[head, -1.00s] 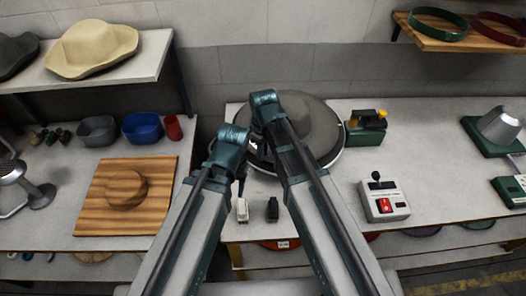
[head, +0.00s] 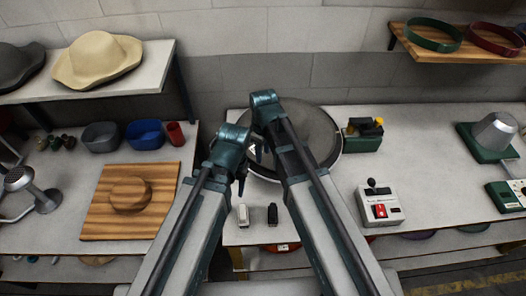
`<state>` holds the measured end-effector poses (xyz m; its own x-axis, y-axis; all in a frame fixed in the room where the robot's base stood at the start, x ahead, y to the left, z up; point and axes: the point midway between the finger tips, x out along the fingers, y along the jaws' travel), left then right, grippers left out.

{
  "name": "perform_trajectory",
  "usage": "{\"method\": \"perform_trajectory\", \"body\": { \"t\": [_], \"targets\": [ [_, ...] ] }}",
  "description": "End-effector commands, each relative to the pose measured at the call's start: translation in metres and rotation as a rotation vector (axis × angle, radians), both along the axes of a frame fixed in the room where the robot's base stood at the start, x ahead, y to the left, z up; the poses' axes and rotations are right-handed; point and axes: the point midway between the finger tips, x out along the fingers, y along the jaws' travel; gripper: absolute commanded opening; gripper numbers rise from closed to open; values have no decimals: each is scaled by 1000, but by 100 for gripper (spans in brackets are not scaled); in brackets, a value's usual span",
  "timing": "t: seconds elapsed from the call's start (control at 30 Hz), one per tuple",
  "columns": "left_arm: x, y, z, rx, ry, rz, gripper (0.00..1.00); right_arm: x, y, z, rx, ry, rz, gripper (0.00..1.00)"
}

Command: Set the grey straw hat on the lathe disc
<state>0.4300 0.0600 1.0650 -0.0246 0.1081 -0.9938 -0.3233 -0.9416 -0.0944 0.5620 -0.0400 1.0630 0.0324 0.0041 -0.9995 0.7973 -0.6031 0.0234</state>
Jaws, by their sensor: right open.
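The lathe disc (head: 337,158) lies on the middle bench with its pale rim showing. A round grey shape (head: 318,125), which looks like the grey straw hat, covers most of it. My arms hide its left part, so I cannot tell how well it is centred. My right gripper (head: 257,152) is open over the left edge of the disc and partly hidden by its own arm. I cannot tell whether it touches the hat. My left gripper (head: 241,186) points down just left of the disc, mostly hidden by its wrist; its jaws cannot be made out.
A cream hat (head: 97,60) and a dark hat (head: 18,66) sit on the upper left shelf. A wooden board (head: 100,213) with a round block is on the left bench. A green block (head: 362,140) and a control box (head: 381,205) stand right of the disc.

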Motion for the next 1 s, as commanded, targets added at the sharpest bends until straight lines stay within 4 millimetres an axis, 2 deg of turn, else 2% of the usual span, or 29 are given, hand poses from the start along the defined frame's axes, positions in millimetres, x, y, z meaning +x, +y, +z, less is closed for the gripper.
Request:
{"method": "perform_trajectory", "body": {
  "t": [0.03, 0.5, 0.7, 1.0],
  "targets": [
    [0, 0, 16, -1, 0, 2, 50, 0, 0, 16, 0, 0, 0, 45],
    [0, 0, 84, -1, 1, 8, 50, -3, 0, 84, 0, 0, 0, 45],
    [-1, 0, 95, -1, 2, 6, 50, -3, 0, 95, 0, 0, 0, 45],
    [-1, 0, 94, -1, 2, 6, 50, -3, 0, 94, 0, 0, 0, 45]
  ]
}}
